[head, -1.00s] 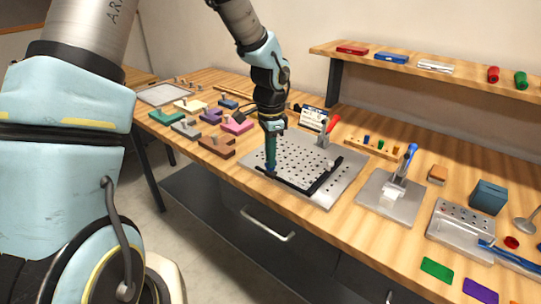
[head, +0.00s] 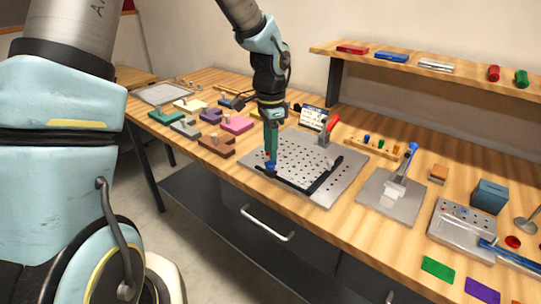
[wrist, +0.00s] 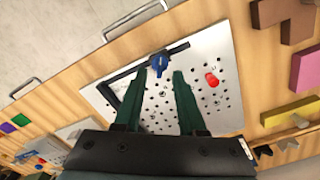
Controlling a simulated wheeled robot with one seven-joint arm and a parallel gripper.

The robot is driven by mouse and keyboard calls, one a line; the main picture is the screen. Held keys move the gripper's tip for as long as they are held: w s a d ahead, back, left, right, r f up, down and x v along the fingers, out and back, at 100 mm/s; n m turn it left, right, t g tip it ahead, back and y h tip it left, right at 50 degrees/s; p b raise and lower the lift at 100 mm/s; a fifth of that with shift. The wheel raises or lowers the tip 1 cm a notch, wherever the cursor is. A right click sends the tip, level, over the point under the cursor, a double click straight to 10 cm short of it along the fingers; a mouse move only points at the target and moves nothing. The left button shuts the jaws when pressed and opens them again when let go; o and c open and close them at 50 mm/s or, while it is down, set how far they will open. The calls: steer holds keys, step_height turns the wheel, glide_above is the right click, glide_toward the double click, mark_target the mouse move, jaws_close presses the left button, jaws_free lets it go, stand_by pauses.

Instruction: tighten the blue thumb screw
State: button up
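The blue thumb screw (head: 270,166) stands at the near-left corner of the perforated metal plate, by the black L-shaped fence (head: 318,185). It also shows in the wrist view (wrist: 158,62) as a blue winged knob on the black bar. My gripper (head: 270,154) points down just above the screw. In the wrist view its two green fingers (wrist: 160,75) are apart with nothing between them. The screw's head lies just beyond the fingertips, roughly centred on the gap. I cannot tell the exact height between tips and screw.
The perforated plate (head: 345,178) has a red-handled clamp (head: 327,131) at its back. Coloured blocks (head: 237,124) lie to the left. A small fixture with a blue lever (head: 392,193) stands to the right. A shelf (head: 430,70) runs along the wall behind.

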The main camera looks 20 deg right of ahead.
step_height(320, 180, up, 8)
steer(key=b, duration=0.1)
stand_by(0.5)
steer(key=s+a+f+n, duration=0.2)
steer(key=a+n, duration=0.6)
steer(key=a, duration=0.7)
steer(key=s+a+f+n+t, duration=0.1)
steer(key=s+a+f+n, duration=0.1)
steer(key=a+n, duration=0.7)
steer(key=a, duration=0.6)
steer(key=shift+s+a+t, duration=0.15)
steer(key=shift+t, duration=0.15)
